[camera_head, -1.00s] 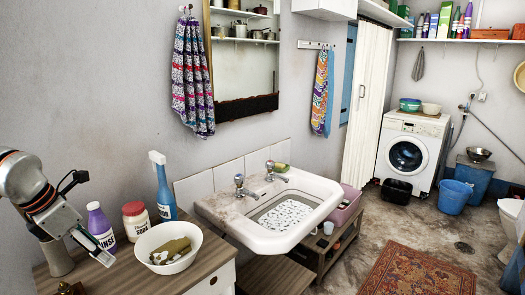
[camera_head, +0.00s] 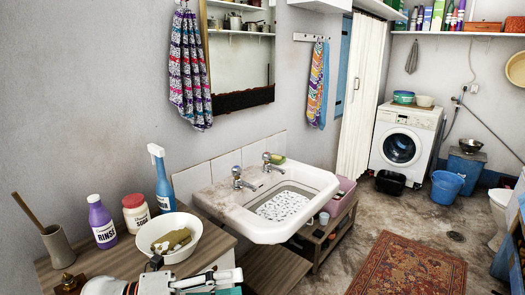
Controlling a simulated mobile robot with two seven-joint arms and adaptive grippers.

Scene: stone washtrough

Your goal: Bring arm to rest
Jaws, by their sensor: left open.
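My left gripper (camera_head: 205,281) shows at the bottom edge, in front of the wooden counter (camera_head: 104,262). Its fingers point right and are open, with nothing seen between them. Most of the arm behind it is cut off by the frame. The white bowl (camera_head: 190,250) with an olive-brown cloth (camera_head: 171,241) in it stands on the counter just beyond the gripper. My right gripper is not in view.
A purple rinse bottle (camera_head: 101,222), a soap jar (camera_head: 136,213) and a blue spray bottle (camera_head: 162,181) stand along the wall. A beige pot (camera_head: 58,246) is at the left. The sink (camera_head: 266,199) is right of the counter. Floor beyond is mostly open.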

